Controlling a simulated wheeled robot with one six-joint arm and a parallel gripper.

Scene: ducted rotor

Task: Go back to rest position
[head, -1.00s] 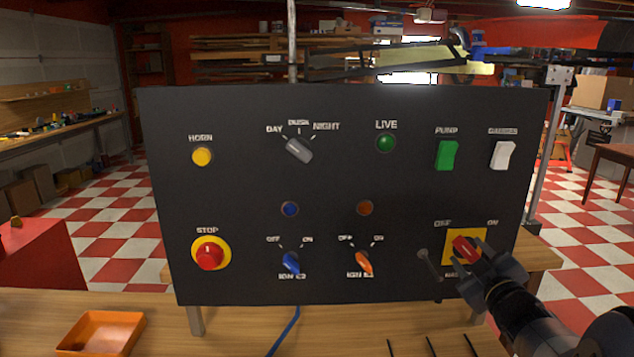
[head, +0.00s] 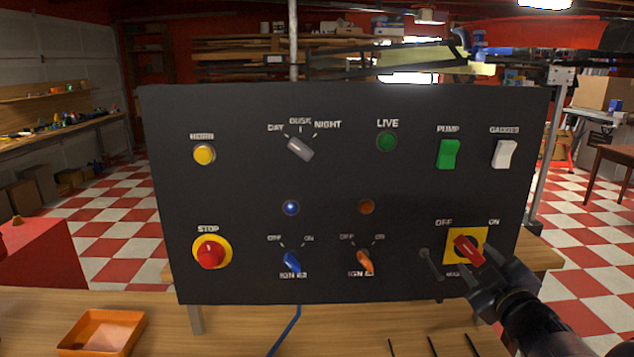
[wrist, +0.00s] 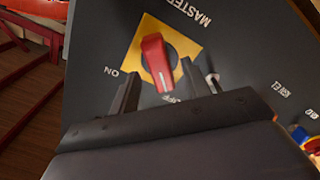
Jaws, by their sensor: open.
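My gripper (head: 476,277) is at the lower right of the black control panel (head: 330,180), in front of the red master switch (head: 468,249) on its yellow plate (head: 452,240). In the wrist view the red handle (wrist: 157,62) stands just beyond and between the two fingers of my gripper (wrist: 168,92). The fingers are apart and hold nothing. The handle is tilted, and I cannot tell whether a finger touches it.
The panel also bears a red stop button (head: 209,253), blue (head: 291,261) and orange (head: 365,261) ignition knobs, and a green pump switch (head: 449,154). An orange tray (head: 101,333) lies on the wooden bench at the lower left.

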